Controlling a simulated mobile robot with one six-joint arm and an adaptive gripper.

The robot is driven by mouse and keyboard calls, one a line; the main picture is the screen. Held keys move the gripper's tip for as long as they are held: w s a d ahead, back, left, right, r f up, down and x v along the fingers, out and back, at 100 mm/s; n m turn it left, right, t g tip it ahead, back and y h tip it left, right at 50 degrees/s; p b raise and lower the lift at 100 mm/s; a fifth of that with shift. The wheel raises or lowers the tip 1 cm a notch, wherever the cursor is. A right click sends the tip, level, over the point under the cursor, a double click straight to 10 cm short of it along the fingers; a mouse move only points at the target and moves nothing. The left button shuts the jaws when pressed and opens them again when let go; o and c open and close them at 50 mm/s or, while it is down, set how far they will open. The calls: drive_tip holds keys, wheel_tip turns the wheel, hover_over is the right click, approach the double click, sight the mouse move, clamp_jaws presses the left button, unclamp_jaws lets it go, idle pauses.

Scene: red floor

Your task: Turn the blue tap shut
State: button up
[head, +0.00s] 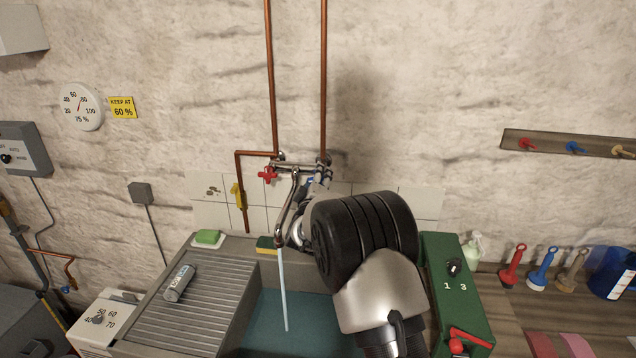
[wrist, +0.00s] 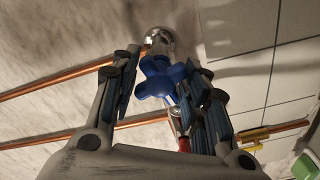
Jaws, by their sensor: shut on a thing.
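The blue tap (wrist: 158,79) is a cross-shaped handle on a chrome fitting and sits between my fingers in the wrist view. My gripper (wrist: 160,88) is shut on it, with a finger on each side. In the head view my gripper (head: 308,188) is at the right end of the chrome mixer, and my arm hides most of the blue tap. The red tap (head: 267,175) is at the mixer's left end. A stream of water (head: 283,290) runs from the spout (head: 287,215) into the sink.
The sink (head: 262,328) holds bluish water. A yellow-handled valve (head: 238,195) is on the copper pipe at left. A sponge (head: 266,243) and green soap (head: 207,237) lie on the back ledge. A green box (head: 452,302) with a red lever stands at right.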

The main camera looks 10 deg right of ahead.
drive_tip(key=m+b, duration=0.4)
drive_tip(key=m, duration=0.2)
drive_tip(key=shift+f, duration=0.15)
drive_tip(key=m+b, duration=0.4)
drive_tip(key=m, duration=0.2)
drive_tip(key=shift+m, duration=0.4)
drive_tip(key=m+b, duration=0.1)
drive_tip(key=m, duration=0.2)
drive_tip(key=shift+m+h+b, duration=0.3)
drive_tip(key=shift+m+b, duration=0.05)
drive_tip(key=shift+m, duration=0.05)
drive_tip(key=m, duration=0.4)
drive_tip(key=shift+m, duration=0.4)
drive_tip(key=o, duration=0.8)
drive_tip(key=shift+o, duration=0.2)
